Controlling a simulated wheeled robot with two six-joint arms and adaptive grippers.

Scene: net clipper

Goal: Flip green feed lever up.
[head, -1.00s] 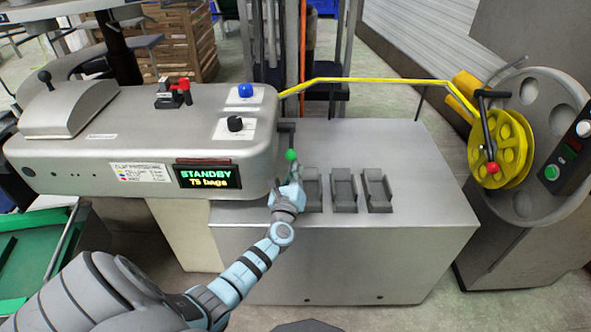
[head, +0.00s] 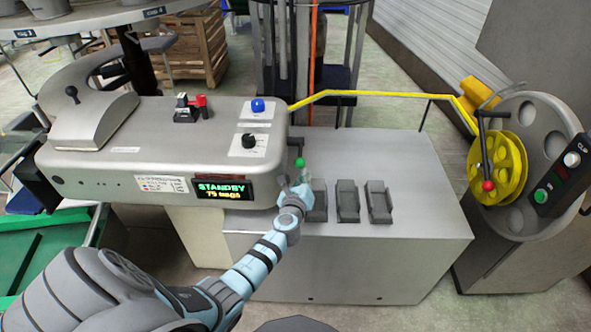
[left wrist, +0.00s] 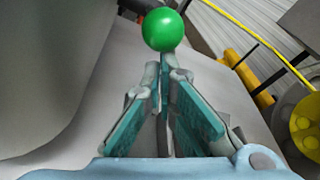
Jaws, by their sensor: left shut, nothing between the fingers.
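The green feed lever's round knob (head: 299,163) shows at the right end of the grey machine head, just above my left gripper (head: 297,187). In the left wrist view the green knob (left wrist: 163,30) is at the top centre, just beyond the tips of my left gripper (left wrist: 163,68). The fingers are shut with nothing between them. The knob looks very close to the tips or touching them; I cannot tell which. The lever's arm is mostly hidden. My right gripper is not in view.
A display (head: 223,190) reads STANDBY, 75 bags. A blue button (head: 257,105) and black dial (head: 249,141) sit on the machine head. Dark grey holders (head: 347,201) stand on the cabinet (head: 400,160). A yellow reel (head: 497,170) is at right, with a yellow rod leading to it.

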